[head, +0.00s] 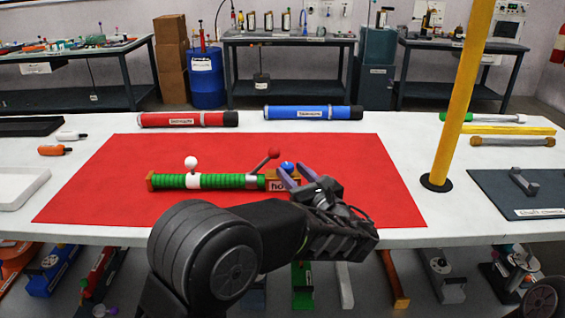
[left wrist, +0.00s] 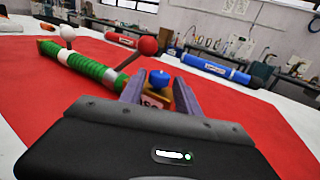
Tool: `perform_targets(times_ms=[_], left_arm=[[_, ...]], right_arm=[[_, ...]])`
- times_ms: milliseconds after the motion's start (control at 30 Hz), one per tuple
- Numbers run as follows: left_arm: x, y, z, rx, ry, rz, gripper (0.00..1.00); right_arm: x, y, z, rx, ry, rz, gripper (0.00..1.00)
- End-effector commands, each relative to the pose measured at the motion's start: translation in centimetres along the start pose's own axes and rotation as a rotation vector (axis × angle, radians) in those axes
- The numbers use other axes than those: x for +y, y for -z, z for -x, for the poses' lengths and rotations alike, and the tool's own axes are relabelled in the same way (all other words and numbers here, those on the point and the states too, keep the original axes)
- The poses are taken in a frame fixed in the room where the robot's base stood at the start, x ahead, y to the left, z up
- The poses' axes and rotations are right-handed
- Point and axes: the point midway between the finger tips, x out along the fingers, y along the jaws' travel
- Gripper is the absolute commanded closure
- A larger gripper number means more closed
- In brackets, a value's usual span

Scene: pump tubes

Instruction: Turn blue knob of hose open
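The hose (head: 225,181) is a green ribbed tube with a white band, lying across the red mat (head: 110,190). It has a white ball, a red-ball lever and a wooden end block (head: 285,186) with a partly hidden label. The blue knob (head: 287,166) sits on top of this block at the right end; it also shows in the left wrist view (left wrist: 160,77). My left gripper (head: 291,169) is open, with its purple fingers on either side of the knob and block. A gap shows beside the knob in the left wrist view; whether a finger touches the block is unclear. My right gripper is out of view.
The red-ball lever (head: 264,159) leans close to the left of my left gripper. Red (head: 188,119) and blue (head: 313,112) tubes lie behind the mat. A yellow pole (head: 460,95) stands at right. The mat's right part is clear.

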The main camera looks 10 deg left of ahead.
Motion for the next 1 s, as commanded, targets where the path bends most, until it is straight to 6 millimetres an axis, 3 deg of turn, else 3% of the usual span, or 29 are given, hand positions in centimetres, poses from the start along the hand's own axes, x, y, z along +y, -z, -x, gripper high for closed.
perform_targets(times_ms=[200,400,733,1000], left_arm=[[0.1,0.1,-3.6,-0.001,-0.004,0.000,0.61],[0.0,0.1,-5.7,0.000,-0.001,0.000,0.61],[0.0,0.0,-6.0,-0.001,0.000,-0.001,0.62],[0.0,0.0,-6.0,-0.001,0.000,-0.001,0.84]], right_arm=[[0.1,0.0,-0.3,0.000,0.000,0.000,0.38],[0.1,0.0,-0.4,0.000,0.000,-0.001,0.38],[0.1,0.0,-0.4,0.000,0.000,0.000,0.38],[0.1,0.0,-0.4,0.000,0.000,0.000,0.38]])
